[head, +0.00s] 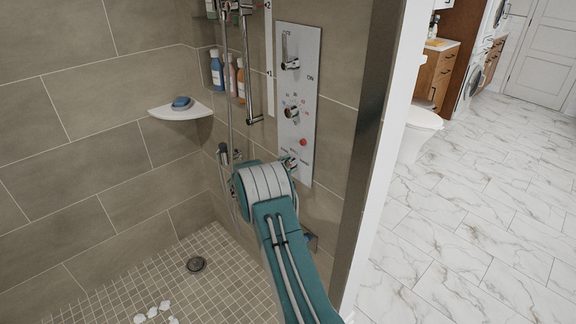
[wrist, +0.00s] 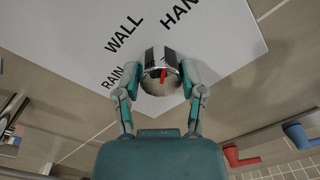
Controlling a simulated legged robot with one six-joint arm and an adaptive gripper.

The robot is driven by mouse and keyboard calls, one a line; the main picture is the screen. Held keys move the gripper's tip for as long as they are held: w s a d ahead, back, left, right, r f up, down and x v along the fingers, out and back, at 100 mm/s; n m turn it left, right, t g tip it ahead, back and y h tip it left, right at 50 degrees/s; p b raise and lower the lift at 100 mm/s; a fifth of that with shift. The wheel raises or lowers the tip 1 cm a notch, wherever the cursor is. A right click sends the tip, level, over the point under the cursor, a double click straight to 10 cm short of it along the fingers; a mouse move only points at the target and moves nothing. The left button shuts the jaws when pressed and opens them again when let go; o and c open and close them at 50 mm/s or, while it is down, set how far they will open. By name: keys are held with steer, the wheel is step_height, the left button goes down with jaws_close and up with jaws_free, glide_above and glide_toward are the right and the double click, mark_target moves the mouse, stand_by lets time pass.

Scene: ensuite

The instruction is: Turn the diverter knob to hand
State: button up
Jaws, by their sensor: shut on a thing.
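The diverter knob (wrist: 158,86) is a round metal knob with a red pointer mark, on the white control panel (wrist: 230,35). The words RAIN, WALL and the start of HAND are printed around it. The red mark points up and slightly right in the wrist view, roughly towards HAND. My gripper (wrist: 161,62) is shut on the knob, one finger on each side; its pads hide part of the knob's rim. In the head view my arm reaches to the lower part of the panel (head: 301,60), and my wrist hides most of the grip.
Higher on the panel are a lever handle (head: 290,64) and another knob (head: 291,112). A shower rail (head: 247,70) and hose are to the left. A corner shelf (head: 181,113) holds a blue soap item. The wall edge (head: 372,150) is close to the right.

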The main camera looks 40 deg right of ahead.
steer(key=shift+m, duration=0.4)
stand_by(0.3)
steer(key=o, duration=1.1)
steer(key=shift+o, duration=0.2)
steer(key=a, duration=1.2)
steer(key=shift+s, duration=0.3)
steer(key=shift+r, duration=0.1)
